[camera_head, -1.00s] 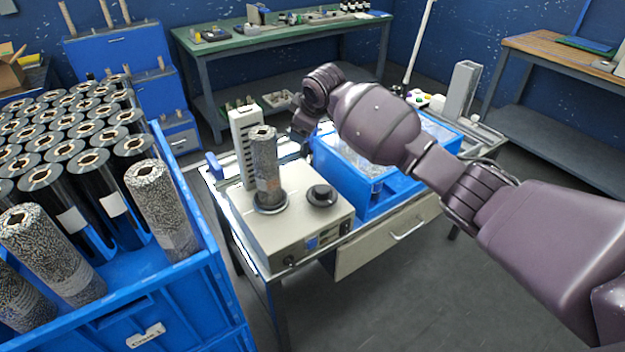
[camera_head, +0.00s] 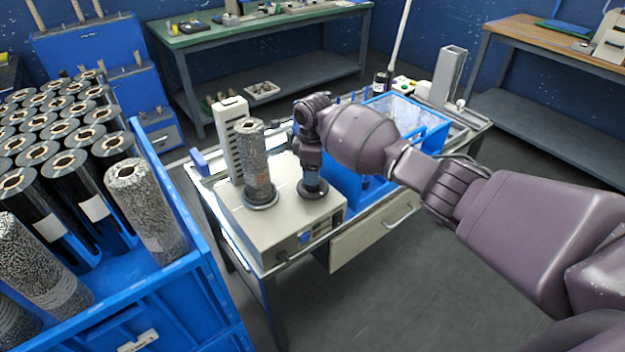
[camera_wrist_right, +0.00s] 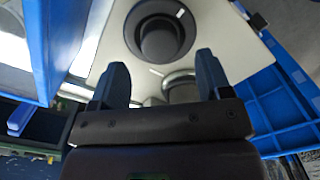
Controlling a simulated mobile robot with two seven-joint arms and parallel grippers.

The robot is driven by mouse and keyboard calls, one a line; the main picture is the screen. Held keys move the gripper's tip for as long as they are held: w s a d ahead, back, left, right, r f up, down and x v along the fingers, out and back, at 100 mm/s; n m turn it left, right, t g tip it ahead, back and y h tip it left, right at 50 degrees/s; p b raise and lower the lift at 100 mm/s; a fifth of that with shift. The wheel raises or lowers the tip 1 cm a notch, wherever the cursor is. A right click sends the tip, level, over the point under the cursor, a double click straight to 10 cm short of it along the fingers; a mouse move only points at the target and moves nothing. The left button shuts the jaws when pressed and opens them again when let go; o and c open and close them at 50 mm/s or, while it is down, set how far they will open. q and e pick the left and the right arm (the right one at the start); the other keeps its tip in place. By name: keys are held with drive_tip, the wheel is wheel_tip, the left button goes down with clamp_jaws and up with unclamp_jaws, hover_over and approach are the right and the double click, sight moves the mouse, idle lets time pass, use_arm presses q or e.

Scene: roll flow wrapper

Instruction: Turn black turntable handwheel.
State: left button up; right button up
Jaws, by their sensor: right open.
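The black turntable handwheel (camera_head: 313,189) sits on the right of the beige machine top, mostly covered by my right gripper in the head view. In the right wrist view a dark round disc with a raised hub, which looks like the handwheel (camera_wrist_right: 160,37), lies beyond the fingertips. My right gripper (camera_wrist_right: 160,72) is open, fingers apart with nothing between them. In the head view it points down just over the handwheel; contact cannot be told. A speckled roll (camera_head: 256,165) stands upright on the turntable (camera_head: 262,205), left of the handwheel. My left gripper is out of view.
A blue tote (camera_head: 350,190) stands right of the machine, close to my right arm. A large blue crate (camera_head: 185,300) of upright rolls fills the left. A white slotted tower (camera_head: 229,135) stands behind the roll. Floor is clear at front right.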

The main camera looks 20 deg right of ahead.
drive_tip(key=shift+f+b, duration=0.3)
drive_tip(key=shift+f, duration=1.8)
drive_tip(key=c, duration=0.9)
